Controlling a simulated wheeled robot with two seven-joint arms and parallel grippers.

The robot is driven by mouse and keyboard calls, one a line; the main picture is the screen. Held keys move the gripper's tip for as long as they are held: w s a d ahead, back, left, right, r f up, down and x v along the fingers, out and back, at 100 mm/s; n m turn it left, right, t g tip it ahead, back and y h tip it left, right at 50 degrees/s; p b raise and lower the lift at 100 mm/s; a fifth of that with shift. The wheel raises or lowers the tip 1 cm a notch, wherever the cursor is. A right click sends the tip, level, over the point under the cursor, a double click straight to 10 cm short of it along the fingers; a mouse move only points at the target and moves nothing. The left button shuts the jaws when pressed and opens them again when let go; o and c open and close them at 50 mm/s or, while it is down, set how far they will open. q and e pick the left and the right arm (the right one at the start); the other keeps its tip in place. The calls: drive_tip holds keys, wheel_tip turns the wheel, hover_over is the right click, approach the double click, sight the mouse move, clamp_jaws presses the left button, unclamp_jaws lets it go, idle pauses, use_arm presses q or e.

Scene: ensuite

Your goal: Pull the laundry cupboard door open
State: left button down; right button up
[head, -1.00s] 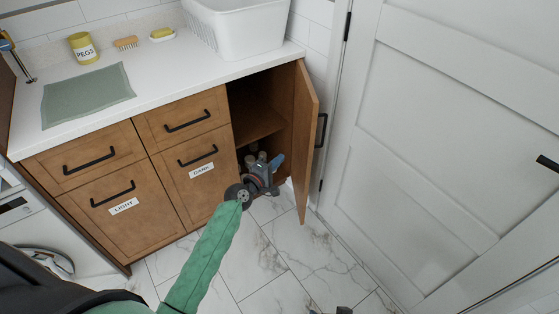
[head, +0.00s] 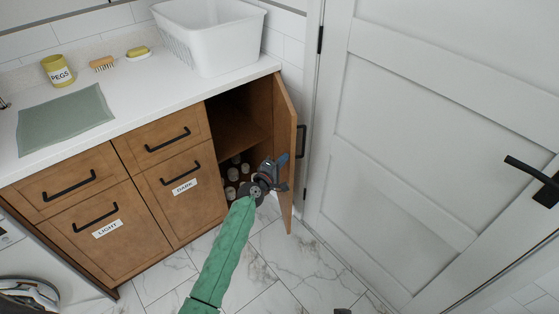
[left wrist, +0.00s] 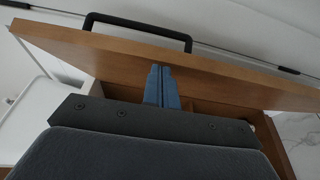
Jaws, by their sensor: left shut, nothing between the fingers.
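The laundry cupboard door (head: 287,150) is a brown wooden door at the right end of the counter unit. It stands well open, swung out from the cupboard (head: 235,125). Its black bar handle (head: 301,142) is on the outer face, and shows in the left wrist view (left wrist: 140,24) beyond the door's edge. My left gripper (head: 281,162) is shut and empty, on the inner side of the door. In the left wrist view, its blue fingers (left wrist: 162,86) overlap the door's inner face (left wrist: 215,75); I cannot tell whether they touch. My right gripper is not in view.
Several pale containers (head: 235,173) stand low in the cupboard. A white room door (head: 410,140) with a black lever (head: 535,180) is close on the right. The counter (head: 140,95) holds a white basket (head: 212,38). Marble floor (head: 275,265) is clear in front.

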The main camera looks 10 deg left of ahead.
sight(293, 158)
use_arm(q)
drive_tip(key=shift+d, duration=0.1)
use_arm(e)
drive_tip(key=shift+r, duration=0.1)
use_arm(q)
drive_tip(key=d+p, duration=0.1)
drive_tip(key=w+d+y+p, duration=0.1)
drive_tip(key=d+n+p, duration=0.1)
drive_tip(key=shift+w+d+r+y, duration=0.1)
drive_tip(key=shift+w+r+y, duration=0.05)
drive_tip(key=shift+r+y, duration=0.15)
drive_tip(key=d, duration=0.1)
drive_tip(key=w+d, duration=0.1)
drive_tip(key=d, duration=0.1)
drive_tip(key=shift+w+d+f, duration=0.15)
drive_tip(key=shift+w+f, duration=0.1)
drive_tip(key=shift+f, duration=0.05)
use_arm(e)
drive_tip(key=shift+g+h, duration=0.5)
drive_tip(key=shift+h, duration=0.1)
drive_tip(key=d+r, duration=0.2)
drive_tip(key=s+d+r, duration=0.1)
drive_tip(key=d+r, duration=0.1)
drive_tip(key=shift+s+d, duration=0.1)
